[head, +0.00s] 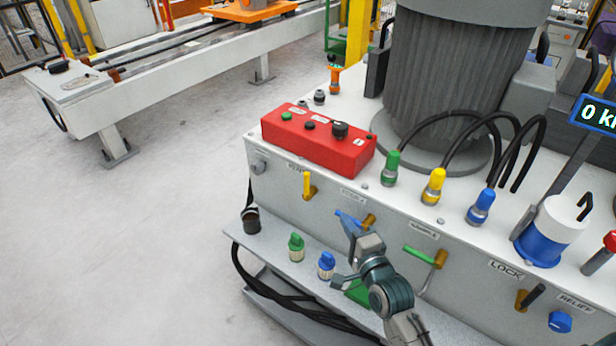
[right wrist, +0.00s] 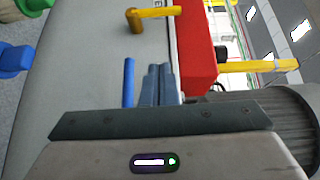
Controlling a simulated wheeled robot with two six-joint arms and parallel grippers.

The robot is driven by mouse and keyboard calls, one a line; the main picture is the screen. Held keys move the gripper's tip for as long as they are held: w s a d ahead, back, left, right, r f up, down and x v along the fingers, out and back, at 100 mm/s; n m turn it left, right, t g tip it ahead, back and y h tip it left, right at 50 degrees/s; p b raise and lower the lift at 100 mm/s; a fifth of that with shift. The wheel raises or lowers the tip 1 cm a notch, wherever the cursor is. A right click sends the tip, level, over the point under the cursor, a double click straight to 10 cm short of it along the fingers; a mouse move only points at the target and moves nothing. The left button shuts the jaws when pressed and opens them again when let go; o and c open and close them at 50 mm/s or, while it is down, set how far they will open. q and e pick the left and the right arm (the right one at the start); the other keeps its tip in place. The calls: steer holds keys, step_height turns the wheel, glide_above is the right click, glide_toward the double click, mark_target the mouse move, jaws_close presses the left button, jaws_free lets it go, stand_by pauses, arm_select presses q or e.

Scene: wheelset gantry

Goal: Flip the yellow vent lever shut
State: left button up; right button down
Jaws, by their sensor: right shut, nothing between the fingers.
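The yellow lever (head: 307,184) is on the front face of the grey cabinet, below the red control box. Its handle points up from a brass-coloured valve; the label beside it is too small to read. It also shows at the top of the right wrist view (right wrist: 158,13). My right gripper (head: 352,225) is shut and empty, to the right of and below the yellow lever, apart from it. Its fingers (right wrist: 158,70) are close beside the blue lever (right wrist: 129,80); I cannot tell whether they touch. The blue lever (head: 347,216) is partly hidden. My left gripper is not in view.
The red control box (head: 315,140) sits on the cabinet top. A green lever (head: 420,256) is to the right of my gripper. Green (head: 296,247) and blue (head: 326,265) knobbed fittings stand on the lower ledge. Open floor (head: 140,230) lies left.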

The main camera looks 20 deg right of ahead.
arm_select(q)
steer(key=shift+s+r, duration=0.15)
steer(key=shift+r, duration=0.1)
arm_select(e)
steer(key=w+a, duration=0.3)
steer(key=w, duration=0.9)
steer(key=shift+a+r, duration=0.3)
steer(key=shift+a, duration=0.05)
